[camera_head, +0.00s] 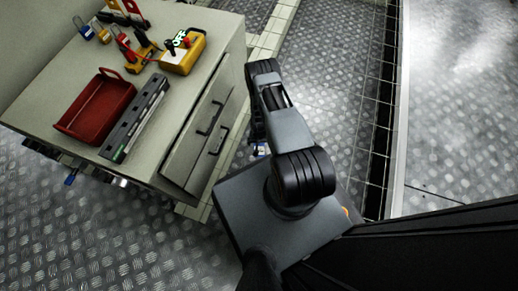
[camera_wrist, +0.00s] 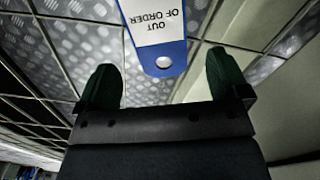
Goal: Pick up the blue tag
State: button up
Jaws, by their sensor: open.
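A blue tag (camera_wrist: 163,57) with a white label reading "OUT OF ORDER" shows upside down at the top centre of the wrist view. A round hole is at its near end, and its far end is cut off by the frame. My gripper (camera_wrist: 164,80) is open, with one dark green finger on each side of the tag's near end. There are visible gaps between the tag and both fingers. In the head view my arm hides most of the gripper, and a small blue bit shows beside the arm, too small to identify.
A grey cabinet (camera_head: 50,78) with drawers stands left of my arm in the head view. On it are a red tray (camera_head: 97,106), a long grey device (camera_head: 136,118), a yellow meter (camera_head: 183,52) and padlocks. Metal plate floor (camera_head: 120,225) is clear in front.

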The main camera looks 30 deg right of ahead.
aim_at(259, 147)
jog(key=shift+f+b, duration=0.55)
jog(key=shift+f, duration=1.05)
jog(key=shift+f, duration=0.1)
jog(key=c, duration=1.1)
